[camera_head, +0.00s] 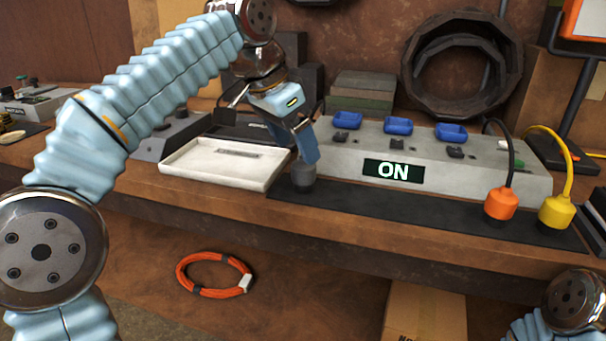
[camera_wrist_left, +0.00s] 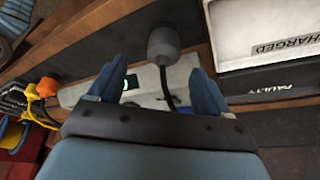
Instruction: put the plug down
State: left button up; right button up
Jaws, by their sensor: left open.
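A dark grey plug (camera_head: 303,177) stands on the black mat (camera_head: 400,205) at the bench front, beside the left end of the grey power box. My left gripper (camera_head: 308,150) is open just above it. In the left wrist view, the plug (camera_wrist_left: 163,42) lies just past the fingertips, and its dark cable runs back between the spread fingers (camera_wrist_left: 155,85). The plug looks apart from both fingers there. My right gripper is out of view; only part of my right arm shows at the lower right.
The grey power box (camera_head: 345,165) has blue covers and an ON display (camera_head: 393,171). Orange (camera_head: 500,204) and yellow (camera_head: 556,211) plugs stand at its right. A white tray (camera_head: 225,165) lies left of the gripper. An orange cable coil (camera_head: 214,275) lies below.

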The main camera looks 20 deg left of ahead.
aim_at(303, 163)
pick_arm(q)
jog(key=b+x, duration=0.1)
jog(key=x, duration=0.5)
jog(key=shift+w+a+f, duration=0.1)
jog(key=shift+w+f, duration=0.15)
jog(key=shift+w, duration=0.05)
jog(key=c, duration=1.3)
